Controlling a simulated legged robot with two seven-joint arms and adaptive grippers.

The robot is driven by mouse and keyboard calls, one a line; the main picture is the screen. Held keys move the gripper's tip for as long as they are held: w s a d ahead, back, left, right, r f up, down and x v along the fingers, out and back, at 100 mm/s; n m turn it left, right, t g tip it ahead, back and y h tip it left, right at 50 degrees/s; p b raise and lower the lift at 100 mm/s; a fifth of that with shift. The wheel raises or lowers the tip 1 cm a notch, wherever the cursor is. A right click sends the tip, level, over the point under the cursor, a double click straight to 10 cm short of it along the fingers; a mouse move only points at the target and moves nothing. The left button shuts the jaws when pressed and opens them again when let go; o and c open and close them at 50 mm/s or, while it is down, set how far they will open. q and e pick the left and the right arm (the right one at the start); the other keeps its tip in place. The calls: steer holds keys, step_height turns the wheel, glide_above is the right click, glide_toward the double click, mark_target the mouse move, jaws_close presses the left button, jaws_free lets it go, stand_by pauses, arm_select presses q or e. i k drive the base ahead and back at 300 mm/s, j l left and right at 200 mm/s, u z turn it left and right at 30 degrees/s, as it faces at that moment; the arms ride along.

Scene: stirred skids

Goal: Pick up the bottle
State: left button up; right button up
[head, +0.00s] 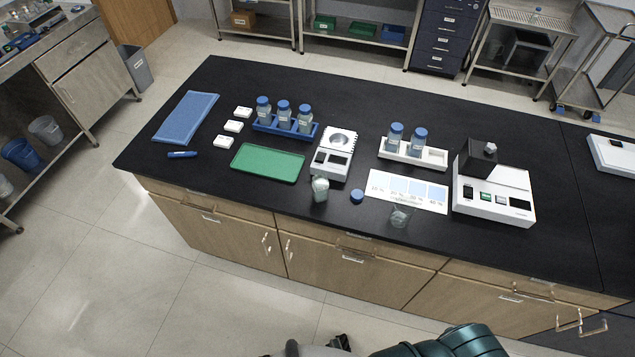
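An uncapped bottle (320,189) with pale contents stands upright near the front edge of the black bench, just in front of the balance. A loose blue cap (357,196) lies to its right. Several blue-capped bottles also stand on the bench: a row in a blue rack (262,127) and two in a white rack (433,158). Which bottle is meant, I cannot tell. My teal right arm shows at the bottom edge; grey and dark parts beside it may be my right gripper (318,346), cut off by the frame, well short of the bench. My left gripper is out of view.
A balance (335,160), green tray (267,163), blue tray (186,117), small white boxes (234,126) and blue marker (182,154) lie on the bench. To the right are a labelled card (385,187), glass beaker (400,216) and white instrument (490,203). Floor in front is clear.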

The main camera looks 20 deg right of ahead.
mark_target(320, 181)
steer(key=l+z, duration=0.2)
steer(key=z, duration=0.15)
steer(key=l+z, duration=0.15)
steer(key=z, duration=0.2)
steer(key=i+l+z, duration=0.1)
steer(key=z, duration=0.25)
steer(key=l, duration=0.1)
